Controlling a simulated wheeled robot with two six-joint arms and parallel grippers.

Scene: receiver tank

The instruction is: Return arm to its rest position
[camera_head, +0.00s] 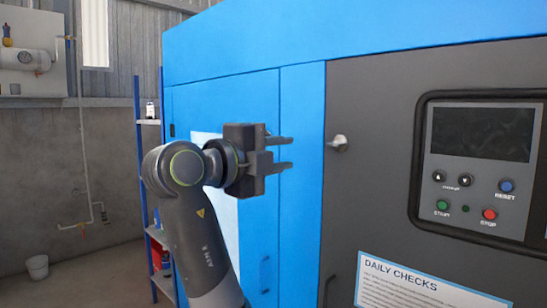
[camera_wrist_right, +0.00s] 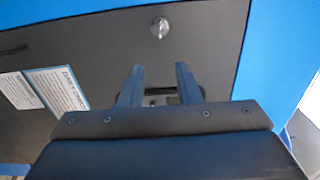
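My right gripper (camera_head: 286,154) is raised in front of the blue cabinet, with its arm coming up from below. Its two fingers point right, toward the grey panel, with a clear gap between them. In the right wrist view the fingers (camera_wrist_right: 160,70) are also apart, and nothing is held between them. A small silver knob (camera_head: 338,142) on the grey panel lies just to the right of the fingertips in the head view. It also shows beyond the fingertips in the right wrist view (camera_wrist_right: 160,28). My left gripper does not show.
The blue cabinet (camera_head: 300,180) fills the middle close behind the arm. A control panel (camera_head: 478,165) with a dark screen and buttons is at right, above a DAILY CHECKS sheet (camera_head: 420,288).

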